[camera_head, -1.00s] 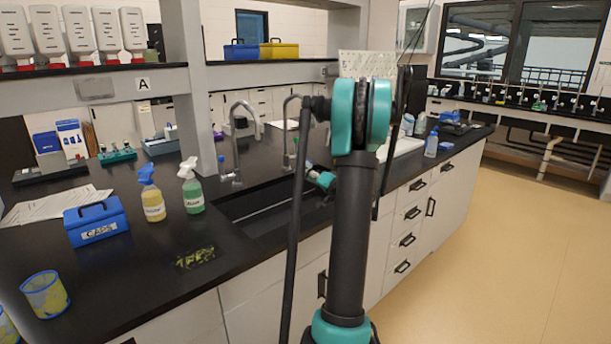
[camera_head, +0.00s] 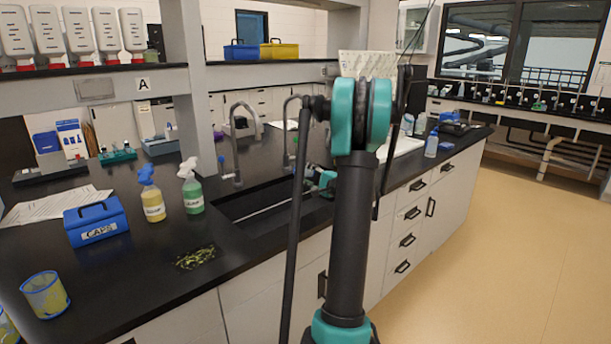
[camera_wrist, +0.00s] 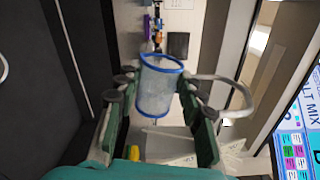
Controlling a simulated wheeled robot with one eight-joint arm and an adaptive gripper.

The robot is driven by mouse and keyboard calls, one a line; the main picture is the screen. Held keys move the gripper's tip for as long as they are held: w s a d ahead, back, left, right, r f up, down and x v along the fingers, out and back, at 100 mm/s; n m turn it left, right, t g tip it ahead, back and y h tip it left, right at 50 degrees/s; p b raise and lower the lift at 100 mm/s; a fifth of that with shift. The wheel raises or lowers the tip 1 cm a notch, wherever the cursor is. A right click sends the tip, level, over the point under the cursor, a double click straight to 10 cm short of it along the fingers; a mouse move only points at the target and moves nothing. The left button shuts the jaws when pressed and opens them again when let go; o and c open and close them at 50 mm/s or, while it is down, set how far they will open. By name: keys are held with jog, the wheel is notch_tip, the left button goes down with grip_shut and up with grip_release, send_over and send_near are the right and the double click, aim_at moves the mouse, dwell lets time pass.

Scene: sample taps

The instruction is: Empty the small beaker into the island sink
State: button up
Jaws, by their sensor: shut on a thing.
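In the wrist view, my gripper (camera_wrist: 158,92) is shut on the small beaker (camera_wrist: 153,95), a clear vessel with a blue rim, one finger on each side. I cannot tell whether liquid is in it. In the head view, the island sink (camera_head: 243,213) is a dark basin sunk in the black counter, with a curved grey tap (camera_head: 236,140) behind it. My arm stands in front of the sink's right part and hides the beaker. Only a teal part of my wrist shows over the basin's right end.
A blue-topped spray bottle (camera_head: 153,200), a green spray bottle (camera_head: 192,190) and a blue CAPS box (camera_head: 96,222) stand left of the sink. A blue-rimmed yellowish cup (camera_head: 45,294) stands at the front left. A yellow-green patch (camera_head: 196,257) lies on the counter. The floor right is clear.

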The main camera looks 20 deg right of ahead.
jog(key=m, duration=0.7)
jog(key=shift+m, duration=0.4)
jog(key=m, duration=0.3)
jog(key=shift+d+r+m, duration=0.1)
jog(key=shift+m, duration=0.2)
jog(key=m, duration=0.4)
